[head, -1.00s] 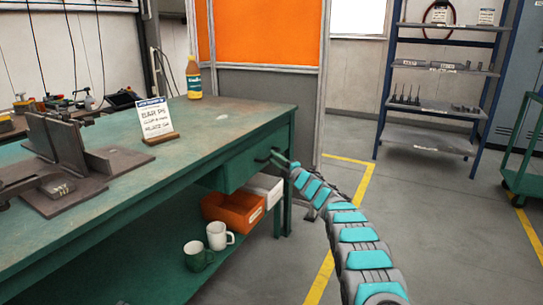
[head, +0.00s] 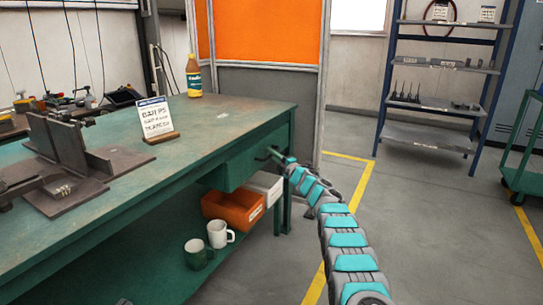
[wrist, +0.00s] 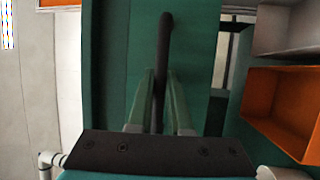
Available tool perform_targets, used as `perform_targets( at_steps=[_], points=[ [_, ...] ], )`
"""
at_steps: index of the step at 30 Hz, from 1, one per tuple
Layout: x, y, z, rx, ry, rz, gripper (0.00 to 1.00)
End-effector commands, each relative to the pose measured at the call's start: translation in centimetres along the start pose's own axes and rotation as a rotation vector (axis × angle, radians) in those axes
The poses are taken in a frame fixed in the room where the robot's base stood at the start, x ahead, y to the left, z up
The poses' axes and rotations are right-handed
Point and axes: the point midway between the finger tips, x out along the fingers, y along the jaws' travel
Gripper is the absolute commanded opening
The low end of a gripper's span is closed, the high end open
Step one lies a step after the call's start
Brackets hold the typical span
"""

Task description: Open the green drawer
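The green drawer (head: 240,170) sits under the top of the green workbench, and its front looks about flush with the bench edge. Its dark bar handle (wrist: 165,32) stands out from the green drawer front in the wrist view. My gripper (wrist: 159,74) is at the handle, with one finger on each side of the bar. The fingertips lean in and appear closed on it. In the head view my gripper (head: 283,160) is small at the drawer front, and the arm partly hides the handle.
On the workbench (head: 225,120) stand a sign (head: 155,117), a bottle (head: 193,76) and a dark metal fixture (head: 65,150). Below the drawer are an orange bin (head: 233,210), a white bin (head: 266,186) and two mugs (head: 219,235). Floor is clear at right, before a shelf rack (head: 430,140).

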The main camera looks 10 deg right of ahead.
Motion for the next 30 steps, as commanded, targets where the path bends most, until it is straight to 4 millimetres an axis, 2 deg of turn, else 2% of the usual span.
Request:
perform_targets(
  at_steps=[1,3,30],
  points=[
    [-0.01,-0.02,0.01,0.0,0.0,0.0,0.06],
    [0.0,-0.02,0.0,0.0,0.0,0.0,0.0],
    [-0.02,-0.07,0.02,0.0,-0.001,-0.001,0.0]
  ],
)
